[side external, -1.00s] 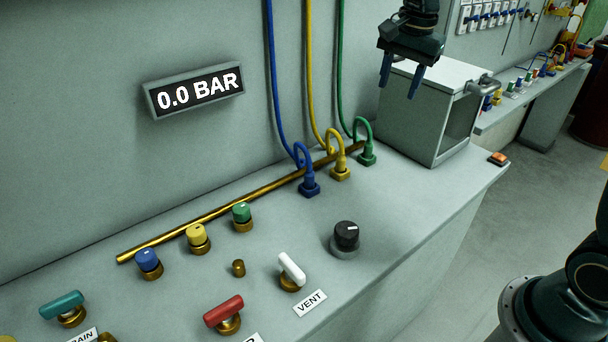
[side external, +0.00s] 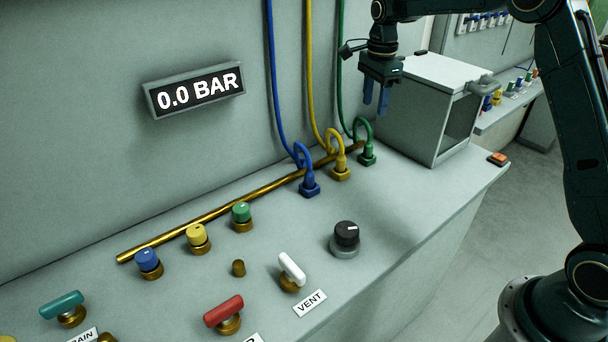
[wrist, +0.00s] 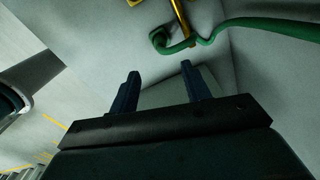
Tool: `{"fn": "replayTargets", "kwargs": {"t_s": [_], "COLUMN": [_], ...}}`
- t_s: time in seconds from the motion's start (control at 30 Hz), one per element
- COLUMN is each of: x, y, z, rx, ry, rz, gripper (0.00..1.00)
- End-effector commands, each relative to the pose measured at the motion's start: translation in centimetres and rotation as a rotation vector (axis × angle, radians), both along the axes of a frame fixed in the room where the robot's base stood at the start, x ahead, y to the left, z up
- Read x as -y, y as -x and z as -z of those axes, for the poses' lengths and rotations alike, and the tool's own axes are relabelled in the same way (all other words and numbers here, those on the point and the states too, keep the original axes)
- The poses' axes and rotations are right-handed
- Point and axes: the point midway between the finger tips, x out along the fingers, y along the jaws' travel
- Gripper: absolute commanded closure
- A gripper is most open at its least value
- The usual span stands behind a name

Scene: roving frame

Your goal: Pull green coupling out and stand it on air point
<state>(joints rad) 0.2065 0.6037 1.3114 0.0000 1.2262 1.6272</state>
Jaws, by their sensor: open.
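The green coupling (side external: 367,157) stands upright at the right end of a row of three, with its green hose (side external: 340,70) looping up the wall. In the wrist view the green coupling (wrist: 158,39) shows near the top, beyond my fingertips. My gripper (side external: 375,109) is open and empty, pointing down, above and slightly right of the coupling and apart from it. Its two fingers also show in the wrist view (wrist: 160,70). A small bare brass stub (side external: 238,268) stands on the bench; I cannot tell whether it is the air point.
The yellow coupling (side external: 340,170) and blue coupling (side external: 309,184) stand left of the green one, by a brass pipe (side external: 215,212). A grey box (side external: 408,120) is close right of my gripper. A black knob (side external: 346,235), coloured knobs and valve handles stand nearer. The display reads 0.0 BAR.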

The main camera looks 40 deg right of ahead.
Motion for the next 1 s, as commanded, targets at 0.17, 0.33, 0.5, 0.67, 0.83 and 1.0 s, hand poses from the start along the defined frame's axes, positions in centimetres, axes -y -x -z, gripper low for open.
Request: {"fn": "replayTargets", "kwargs": {"t_s": [0.17,0.33,0.5,0.67,0.83,1.0], "x": [0.0,0.0,0.0,0.0,0.0,0.0], "y": [0.0,0.1,0.1,0.1,0.1,0.1], "z": [1.0,2.8,5.1,7.3,9.7,11.8], "rx": [-0.002,-0.003,-0.004,-0.004,-0.003,-0.003], "ry": [-0.001,-0.001,-0.001,-0.001,-0.001,-0.001], "rz": [-0.001,-0.002,-0.002,-0.002,-0.002,-0.002], "gripper": [0.53,0.53,0.53,0.53,0.53,0.53]}}
